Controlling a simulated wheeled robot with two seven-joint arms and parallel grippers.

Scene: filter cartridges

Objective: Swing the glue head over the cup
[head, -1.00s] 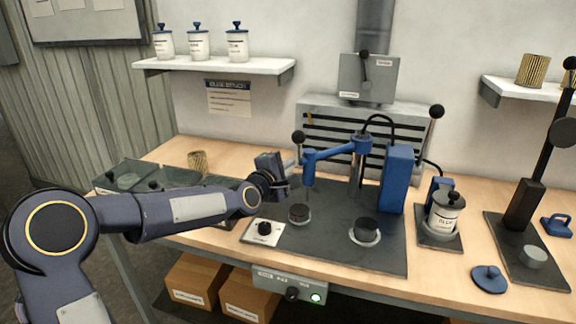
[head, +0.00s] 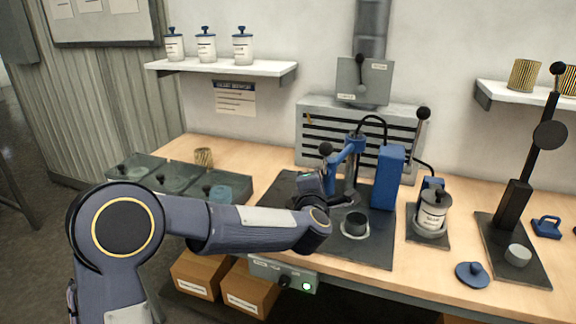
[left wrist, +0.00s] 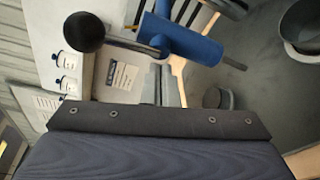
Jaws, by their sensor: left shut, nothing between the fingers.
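The glue head is a blue swing arm (head: 345,155) on a post, with a black ball knob (head: 326,149) at its outer end. It points toward the front left of the post. In the left wrist view the blue arm (left wrist: 190,40) and the knob (left wrist: 84,32) are close. My left gripper (head: 314,184) is shut and empty beside the arm's outer end, just below the knob; I cannot tell whether they touch. A dark round cup (head: 355,223) in a light ring stands on the dark plate, right of my gripper. My right gripper is out of view.
A blue upright block (head: 388,178) stands right of the post. Further right are a labelled glue jar (head: 432,211), a blue lid (head: 472,274) and a black lever press (head: 517,200). Lidded bins (head: 180,180) lie at the left. My left forearm hides the plate's front left.

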